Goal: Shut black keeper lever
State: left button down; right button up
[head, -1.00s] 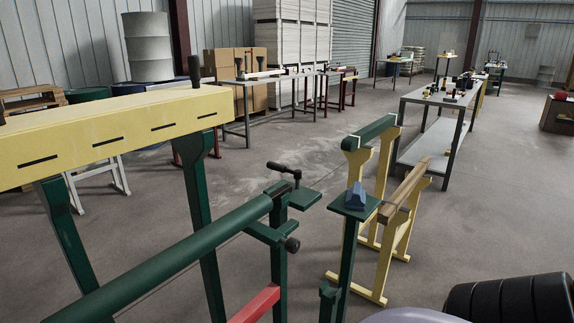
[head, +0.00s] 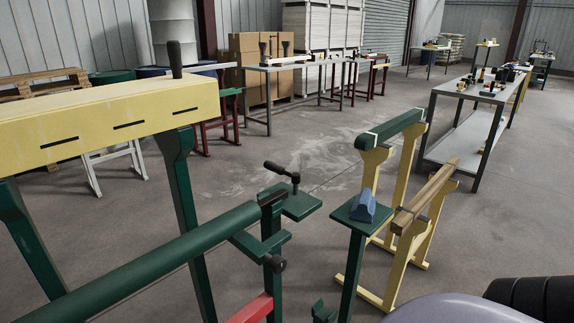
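A green slip roll or bender with a long green roller (head: 165,260) reaches in from the lower left. At its right end a black lever (head: 281,170) with a dark grip sticks up over a small green plate (head: 302,207); its grip points up and to the left. A dark round knob (head: 277,264) sits lower on the same frame. Another black upright handle (head: 175,58) stands on the yellow beam machine (head: 100,115). I cannot tell for certain which is the keeper lever; the one at the roller's end seems likelier. Neither of my grippers shows.
A green stand (head: 345,215) with a blue block (head: 363,206) is right of the roller. Beside it stands a yellow-legged frame with a green bar (head: 392,129) and a wooden beam (head: 428,192). A grey workbench (head: 478,90) is behind. Open floor lies in the middle.

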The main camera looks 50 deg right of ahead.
aim_at(295, 177)
jog(key=l, duration=2.3)
